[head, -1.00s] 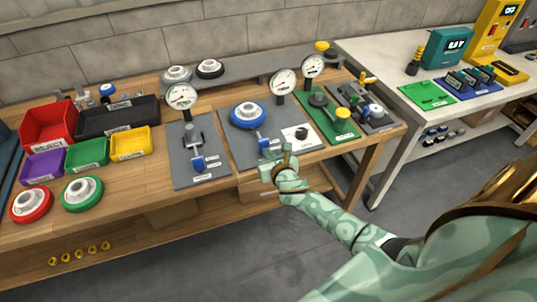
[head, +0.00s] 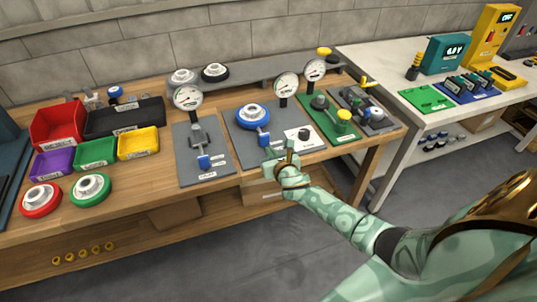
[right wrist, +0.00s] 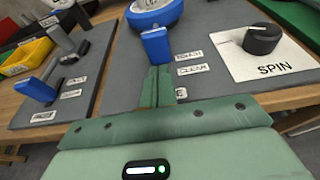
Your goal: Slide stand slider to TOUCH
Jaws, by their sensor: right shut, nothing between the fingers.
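The stand slider is a blue upright tab (head: 264,140) in front of a blue-ringed disc (head: 253,115) on the middle grey plate. In the right wrist view the tab (right wrist: 156,46) stands just left of the TOUCH label (right wrist: 189,56), with the CLEAR label (right wrist: 192,70) nearer me. My right gripper (head: 279,153) is shut and empty over the plate's front edge. In the right wrist view its fingertips (right wrist: 161,72) are right at the near side of the tab; I cannot tell whether they touch it. The fingers hide part of the slot. My left gripper is out of view.
A black SPIN knob (right wrist: 262,39) on a white panel stands right of the slider. A left grey plate (head: 190,135) has another blue tab. A dial gauge (head: 287,84) rises behind the plate. A green plate (head: 335,133) lies to the right.

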